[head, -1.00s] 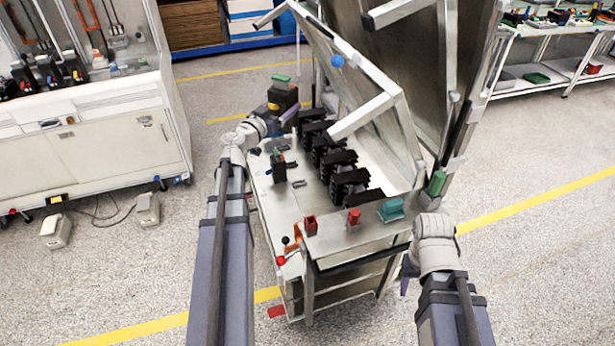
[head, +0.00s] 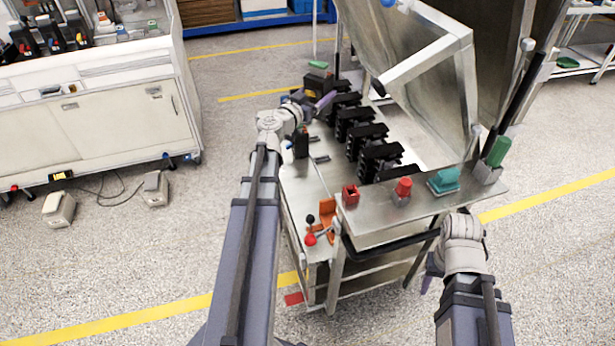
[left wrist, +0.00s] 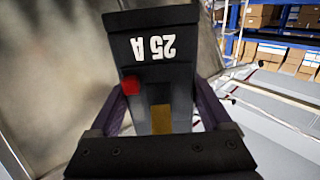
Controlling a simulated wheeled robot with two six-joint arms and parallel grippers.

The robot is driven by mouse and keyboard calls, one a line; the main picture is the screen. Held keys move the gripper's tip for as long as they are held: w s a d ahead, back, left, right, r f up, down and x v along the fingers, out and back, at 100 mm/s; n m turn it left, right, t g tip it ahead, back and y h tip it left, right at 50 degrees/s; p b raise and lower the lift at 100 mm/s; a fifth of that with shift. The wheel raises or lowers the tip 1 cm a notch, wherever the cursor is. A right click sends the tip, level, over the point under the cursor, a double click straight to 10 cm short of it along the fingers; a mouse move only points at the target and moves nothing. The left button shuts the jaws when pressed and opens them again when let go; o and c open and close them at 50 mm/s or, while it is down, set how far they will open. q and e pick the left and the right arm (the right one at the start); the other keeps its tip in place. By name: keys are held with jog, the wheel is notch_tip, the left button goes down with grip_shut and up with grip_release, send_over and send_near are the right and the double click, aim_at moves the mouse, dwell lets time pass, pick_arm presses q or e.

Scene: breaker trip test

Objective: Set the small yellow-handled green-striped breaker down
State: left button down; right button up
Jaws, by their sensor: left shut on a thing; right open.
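My left gripper (head: 312,104) is at the far left end of the cart top, its fingers partly hidden by its wrist. It is shut on a dark breaker (head: 318,84), which shows as a small dark block in the head view. In the left wrist view the held breaker (left wrist: 155,50) fills the middle between purple fingers, with an upside-down "25 A" label, a red button and a yellow patch. No green stripe is clear there. Whether it touches the cart top (head: 310,178) cannot be told. My right gripper (head: 428,278) is open and empty beside the cart's front right.
A row of black breaker units (head: 362,138) runs along the cart beside a raised metal panel (head: 420,95). Another dark breaker (head: 301,142) stands on the cart top. A red block (head: 350,195), red button (head: 403,187) and teal block (head: 443,180) line the front shelf.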

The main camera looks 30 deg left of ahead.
pick_arm(q)
notch_tip(320, 180, down, 24)
jog(key=n+y+b, duration=0.1)
jog(key=y+b, duration=0.1)
jog(key=b, duration=1.9)
jog(key=shift+b, duration=0.35)
jog(key=shift+s+a, duration=0.1)
notch_tip(320, 180, down, 10)
jog(key=b, duration=1)
jog(key=shift+r, duration=0.1)
jog(key=shift+f, duration=0.25)
jog(key=shift+s+f+b, duration=0.1)
jog(key=shift+b, duration=0.4)
jog(key=shift+s, duration=0.1)
